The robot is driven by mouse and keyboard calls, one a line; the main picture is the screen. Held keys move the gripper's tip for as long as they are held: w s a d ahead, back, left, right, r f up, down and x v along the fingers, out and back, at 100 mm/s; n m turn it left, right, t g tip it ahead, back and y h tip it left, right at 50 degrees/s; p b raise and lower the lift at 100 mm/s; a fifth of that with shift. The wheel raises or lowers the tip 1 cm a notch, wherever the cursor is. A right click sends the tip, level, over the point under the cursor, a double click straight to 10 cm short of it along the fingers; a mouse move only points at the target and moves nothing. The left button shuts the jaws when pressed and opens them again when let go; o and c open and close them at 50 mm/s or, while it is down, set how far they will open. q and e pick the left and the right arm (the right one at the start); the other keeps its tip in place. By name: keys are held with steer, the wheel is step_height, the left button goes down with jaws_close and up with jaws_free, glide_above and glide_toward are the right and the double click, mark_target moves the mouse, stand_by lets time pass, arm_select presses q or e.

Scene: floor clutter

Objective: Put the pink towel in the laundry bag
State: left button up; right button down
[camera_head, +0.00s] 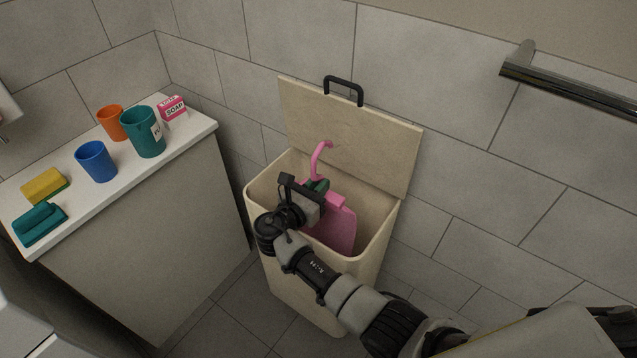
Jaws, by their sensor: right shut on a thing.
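The laundry bag (256,214) is a tall cream, box-shaped bin standing against the tiled wall. Its lid (300,108), with a black handle, is raised at the back. My right gripper (317,188) is over the bin's opening, shut on the pink towel (335,225). The towel's flat lower part hangs inside the opening, below the rim. A thin curved pink part sticks up above the gripper. My gripper and wrist hide part of the towel and the bin's front rim. My left gripper is not in view.
A white-topped counter (125,170) stands left of the bin. It holds an orange cup (110,122), a teal cup (146,133), a blue cup (96,161), a soap box (173,109), a yellow sponge (45,185) and a folded teal cloth (40,225). A metal rail (570,85) is at upper right.

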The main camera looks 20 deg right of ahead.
steer(key=c, duration=1.1)
jaws_free()
steer(key=r, duration=0.4)
steer(key=shift+s+d+r+p, duration=0.3)
steer(key=shift+p, duration=0.1)
steer(key=s+d+r, duration=0.2)
steer(key=s+d+r+p, duration=0.1)
steer(key=s+d+r, duration=0.1)
steer(key=s+d, duration=0.1)
steer(key=s+d+r, duration=0.2)
steer(key=s, duration=0.1)
steer(key=shift+d+r, duration=0.25)
